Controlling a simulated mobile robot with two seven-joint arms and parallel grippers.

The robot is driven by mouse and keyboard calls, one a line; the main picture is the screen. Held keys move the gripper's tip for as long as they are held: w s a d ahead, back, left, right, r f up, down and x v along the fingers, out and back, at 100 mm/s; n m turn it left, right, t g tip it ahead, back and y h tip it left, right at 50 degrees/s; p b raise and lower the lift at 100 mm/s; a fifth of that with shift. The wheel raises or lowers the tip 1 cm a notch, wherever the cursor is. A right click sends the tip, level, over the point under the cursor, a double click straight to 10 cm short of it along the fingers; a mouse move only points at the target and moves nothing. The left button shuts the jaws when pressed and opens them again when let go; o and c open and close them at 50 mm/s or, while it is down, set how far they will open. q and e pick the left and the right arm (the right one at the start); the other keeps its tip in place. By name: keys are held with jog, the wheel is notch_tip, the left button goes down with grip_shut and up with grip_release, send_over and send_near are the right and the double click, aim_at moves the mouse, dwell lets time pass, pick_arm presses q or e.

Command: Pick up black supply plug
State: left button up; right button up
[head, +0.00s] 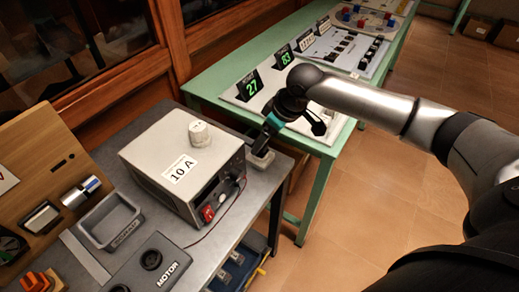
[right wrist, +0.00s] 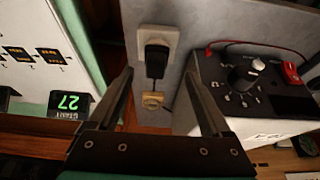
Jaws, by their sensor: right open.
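The black supply plug (right wrist: 156,62) sits in a white wall-type socket (right wrist: 171,35) on the grey bench top, seen in the right wrist view. A black cable runs from it past a small tan piece (right wrist: 152,100). My right gripper (right wrist: 159,75) is open, its two fingers apart on either side of the plug in the picture, with no clear contact. In the head view my right gripper (head: 264,138) points down over the socket (head: 262,160), beside the power supply box; the plug is hidden there. My left gripper is not in view.
The white power supply (head: 178,158) marked 10 A stands close left of the gripper, with a red lead at its front. A green table (head: 222,74) with number displays stands behind and right. A grey tray (head: 110,222) and a MOTOR panel (head: 150,262) lie front left.

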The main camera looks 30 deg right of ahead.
aim_at(263, 152)
jog(key=x, duration=0.2)
jog(key=b+x, duration=0.1)
jog(key=x, duration=0.1)
jog(key=shift+w+f, duration=0.25)
jog(key=shift+w, duration=0.25)
jog(key=shift+c, duration=0.3)
grip_shut()
